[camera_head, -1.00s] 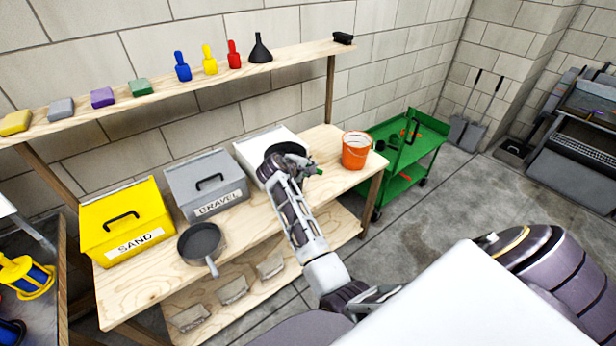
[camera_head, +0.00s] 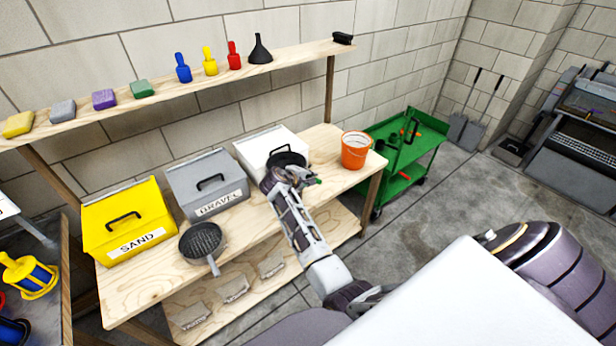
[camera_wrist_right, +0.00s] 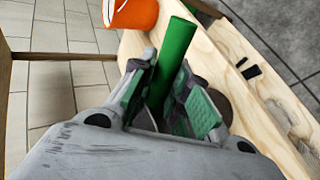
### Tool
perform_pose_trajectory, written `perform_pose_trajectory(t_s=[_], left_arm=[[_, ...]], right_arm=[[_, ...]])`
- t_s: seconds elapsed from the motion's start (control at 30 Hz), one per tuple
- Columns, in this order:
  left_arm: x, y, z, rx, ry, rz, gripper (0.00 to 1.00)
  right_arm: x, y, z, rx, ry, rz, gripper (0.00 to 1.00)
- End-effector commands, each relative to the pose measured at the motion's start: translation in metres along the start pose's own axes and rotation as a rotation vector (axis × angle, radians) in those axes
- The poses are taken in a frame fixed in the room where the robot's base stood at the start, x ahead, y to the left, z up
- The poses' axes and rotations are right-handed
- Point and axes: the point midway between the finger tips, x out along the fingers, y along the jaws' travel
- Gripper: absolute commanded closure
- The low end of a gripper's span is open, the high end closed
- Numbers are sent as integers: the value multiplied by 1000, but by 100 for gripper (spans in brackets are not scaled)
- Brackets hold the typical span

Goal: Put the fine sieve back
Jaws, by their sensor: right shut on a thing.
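My right gripper (camera_head: 292,177) is shut on the green handle of the fine sieve (camera_head: 287,159), a dark round pan in front of the white box (camera_head: 262,141). The handle (camera_wrist_right: 177,50) stands between the fingers (camera_wrist_right: 160,92) in the right wrist view, its free end towards the orange bucket. The gripper hides part of the sieve, and I cannot tell whether it touches the bench (camera_head: 150,284). Another dark sieve (camera_head: 202,240) with visible mesh lies on the bench, at the left. My left gripper is not in view.
The yellow SAND box (camera_head: 120,208) and grey GRAVEL box (camera_head: 206,180) stand left of the white box. The orange bucket (camera_head: 355,152) stands at the bench's right end, near a green cart (camera_head: 420,150). A shelf (camera_head: 290,54) above carries blocks, scoops and a funnel.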

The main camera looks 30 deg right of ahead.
Motion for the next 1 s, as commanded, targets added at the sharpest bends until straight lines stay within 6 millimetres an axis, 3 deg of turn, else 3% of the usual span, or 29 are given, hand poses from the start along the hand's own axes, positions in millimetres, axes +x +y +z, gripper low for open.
perform_pose_trajectory(t_s=[0.17, 0.2, 0.33, 1.0], left_arm=[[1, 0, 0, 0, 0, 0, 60], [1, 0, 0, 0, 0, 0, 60], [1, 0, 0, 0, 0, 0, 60], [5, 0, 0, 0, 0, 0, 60]], right_arm=[[1, -1, 0, 1, 1, 1, 100], [1, -1, 0, 0, 0, 0, 79], [1, -1, 0, 0, 0, 0, 62], [2, -2, 0, 1, 1, 0, 61]])
